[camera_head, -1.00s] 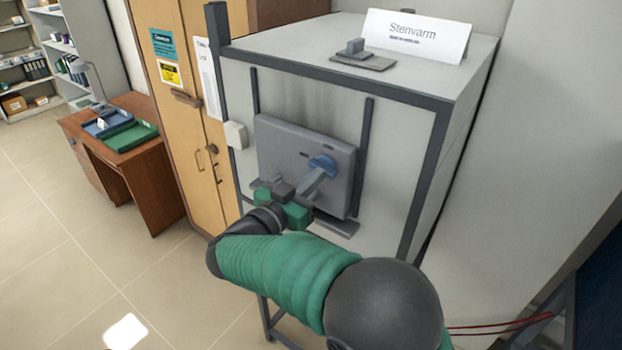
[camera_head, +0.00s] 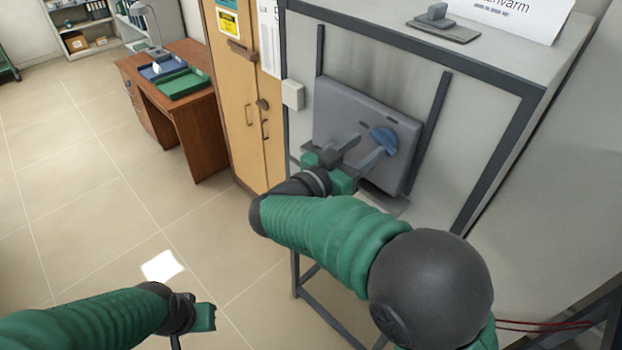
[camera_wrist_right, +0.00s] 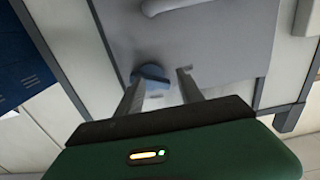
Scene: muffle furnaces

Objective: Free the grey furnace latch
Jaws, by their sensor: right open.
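The grey furnace door (camera_head: 350,105) is a flat panel on the furnace front and looks closed. A blue latch knob (camera_head: 384,140) sits on its right part; it also shows in the right wrist view (camera_wrist_right: 151,74). My right gripper (camera_head: 369,143) is in front of the door, its two fingers spread. One fingertip overlaps the blue knob in the head view. In the wrist view, the knob is by the left fingertip, partly hidden; contact cannot be told. My left gripper (camera_head: 203,317) is low at the left, away from the furnace, its fingers barely visible.
The furnace cabinet (camera_head: 480,110) has a dark frame and a sign (camera_head: 515,15) on top. A wooden cupboard (camera_head: 240,100) stands close to its left. A desk (camera_head: 190,110) with trays is further left. The floor (camera_head: 90,190) between is clear.

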